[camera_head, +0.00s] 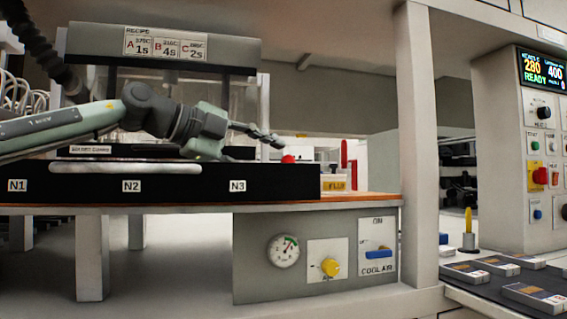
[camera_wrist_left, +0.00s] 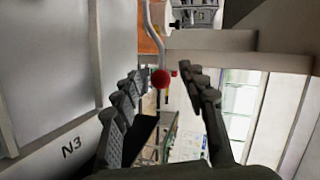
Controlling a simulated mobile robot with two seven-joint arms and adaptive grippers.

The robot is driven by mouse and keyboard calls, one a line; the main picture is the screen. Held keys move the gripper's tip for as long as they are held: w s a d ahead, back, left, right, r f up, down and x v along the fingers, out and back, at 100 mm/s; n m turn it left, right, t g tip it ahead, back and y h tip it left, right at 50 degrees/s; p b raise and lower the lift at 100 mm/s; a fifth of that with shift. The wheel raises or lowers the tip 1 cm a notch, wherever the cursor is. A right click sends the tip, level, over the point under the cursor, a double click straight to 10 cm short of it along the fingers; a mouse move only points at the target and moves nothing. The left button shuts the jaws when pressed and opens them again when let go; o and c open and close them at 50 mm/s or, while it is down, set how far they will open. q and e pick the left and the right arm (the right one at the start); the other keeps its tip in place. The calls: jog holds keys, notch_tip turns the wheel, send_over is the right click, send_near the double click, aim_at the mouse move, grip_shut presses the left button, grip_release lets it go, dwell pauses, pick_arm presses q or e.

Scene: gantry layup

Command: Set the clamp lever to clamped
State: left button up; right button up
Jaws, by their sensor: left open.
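A round red knob (camera_head: 289,159) shows at the right end of the black front rail, just past my left gripper; it looks like the end of the clamp lever. In the left wrist view the red knob (camera_wrist_left: 160,78) sits on a bent grey rod (camera_wrist_left: 153,35) that comes down from the top. My left gripper (camera_head: 276,139) is open, with its fingers beside and slightly above the knob in the head view. In the wrist view the knob appears between the two open fingers (camera_wrist_left: 165,82); I cannot tell whether they touch it. My right gripper is out of view.
The black rail (camera_head: 185,183) is marked N1, N2 and N3. A red upright handle (camera_head: 345,153) and a yellow-labelled bin (camera_head: 335,184) stand to its right. Below hang a gauge (camera_head: 284,250), a yellow knob (camera_head: 330,267) and a blue cool-air lever (camera_head: 378,254). A white post (camera_head: 416,140) stands right.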

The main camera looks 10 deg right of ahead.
pick_arm(q)
jog(key=v, duration=0.8)
